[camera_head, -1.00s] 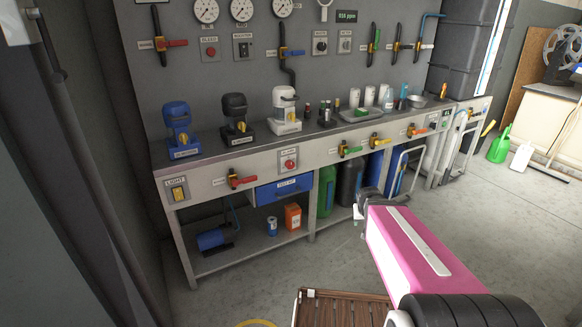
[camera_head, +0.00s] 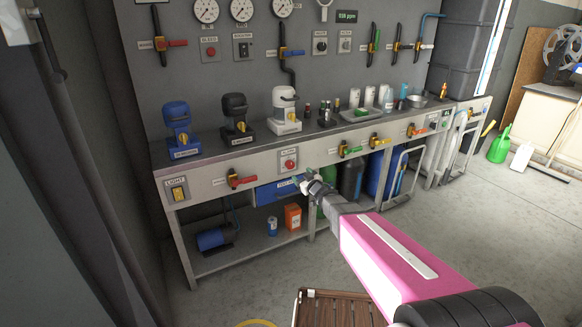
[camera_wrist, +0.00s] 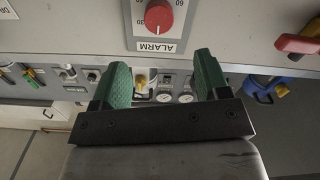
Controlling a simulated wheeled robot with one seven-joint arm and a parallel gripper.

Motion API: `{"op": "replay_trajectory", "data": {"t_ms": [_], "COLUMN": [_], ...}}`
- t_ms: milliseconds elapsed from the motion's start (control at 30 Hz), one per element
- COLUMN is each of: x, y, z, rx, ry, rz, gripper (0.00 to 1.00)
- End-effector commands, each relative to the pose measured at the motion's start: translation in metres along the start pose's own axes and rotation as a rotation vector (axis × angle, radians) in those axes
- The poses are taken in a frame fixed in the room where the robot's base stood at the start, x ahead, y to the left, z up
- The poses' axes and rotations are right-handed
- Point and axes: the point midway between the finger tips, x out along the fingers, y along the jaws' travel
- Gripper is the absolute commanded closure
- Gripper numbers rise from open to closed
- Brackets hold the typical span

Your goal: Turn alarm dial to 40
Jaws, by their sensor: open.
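The alarm dial (camera_head: 289,164) is a red round knob on a light plate set in the front of the workbench. In the wrist view the red dial (camera_wrist: 159,16) is at the top centre, above the "ALARM" label (camera_wrist: 156,46), with numbers partly visible around it. My gripper (camera_head: 308,182) is just below and to the right of the dial in the head view. In the wrist view its green fingertips (camera_wrist: 154,75) are spread apart with nothing between them. The fingers are not touching the dial.
A red-handled valve (camera_head: 238,180) is on the bench front left of the dial, and a light switch (camera_head: 178,192) is at the far left. Green and yellow valves (camera_head: 349,150) are to the right. Bottles and machines stand on top.

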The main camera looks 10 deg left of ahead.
Motion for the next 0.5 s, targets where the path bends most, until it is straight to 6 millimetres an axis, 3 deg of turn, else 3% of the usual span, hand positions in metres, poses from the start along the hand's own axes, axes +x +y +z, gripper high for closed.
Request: {"op": "replay_trajectory", "data": {"t_ms": [267, 500], "x": [0.025, 0.068], "y": [0.001, 0.001], "z": [0.001, 0.002], "rx": [0.0, -0.001], "ry": [0.002, 0.0], "rz": [0.0, 0.0], "gripper": [0.31, 0.31]}}
